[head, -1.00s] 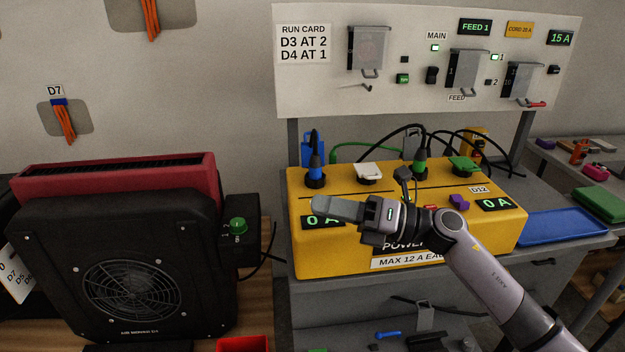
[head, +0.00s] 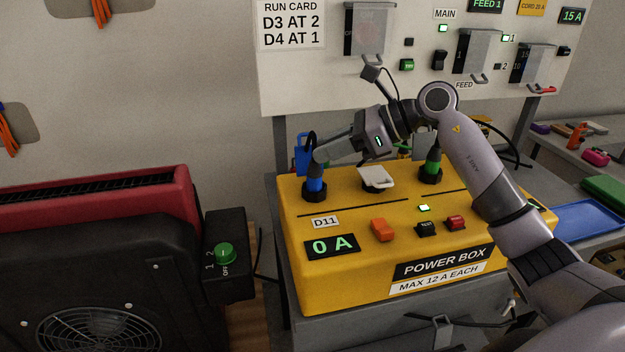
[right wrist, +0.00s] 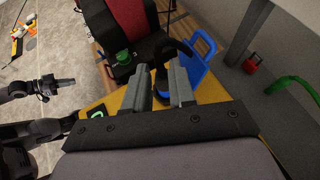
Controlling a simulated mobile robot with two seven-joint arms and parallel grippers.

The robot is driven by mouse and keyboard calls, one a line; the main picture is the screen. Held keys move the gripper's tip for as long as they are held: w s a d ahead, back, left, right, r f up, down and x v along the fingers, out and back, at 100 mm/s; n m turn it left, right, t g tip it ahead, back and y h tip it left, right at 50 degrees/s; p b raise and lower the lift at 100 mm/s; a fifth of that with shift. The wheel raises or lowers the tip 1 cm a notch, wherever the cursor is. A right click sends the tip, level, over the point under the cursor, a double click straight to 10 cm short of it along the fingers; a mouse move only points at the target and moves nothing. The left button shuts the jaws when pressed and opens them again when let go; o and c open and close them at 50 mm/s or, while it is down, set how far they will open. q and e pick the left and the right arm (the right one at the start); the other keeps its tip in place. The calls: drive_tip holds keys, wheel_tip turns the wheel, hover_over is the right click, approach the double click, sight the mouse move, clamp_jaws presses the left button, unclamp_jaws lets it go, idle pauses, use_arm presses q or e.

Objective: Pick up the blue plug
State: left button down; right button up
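The blue plug (head: 314,186) stands upright in the left socket of the yellow power box (head: 360,245) in the head view. My right gripper (head: 318,155) is at the plug's dark upper part. In the right wrist view the two fingers of my right gripper (right wrist: 160,82) stand apart, one on each side of the plug's dark top and cord; I cannot see firm contact. Part of the plug is hidden by the fingers. My left gripper (right wrist: 58,86) shows small at the left of the right wrist view, its finger state unclear.
A white socket cover (head: 377,179) and a green plug (head: 431,165) are right of the blue plug on the box. A black and red dryer (head: 95,240) stands at the left. The panel (head: 415,60) rises behind my right arm.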

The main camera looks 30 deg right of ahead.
sight(306, 188)
drive_tip(key=x, duration=0.5)
clamp_jaws()
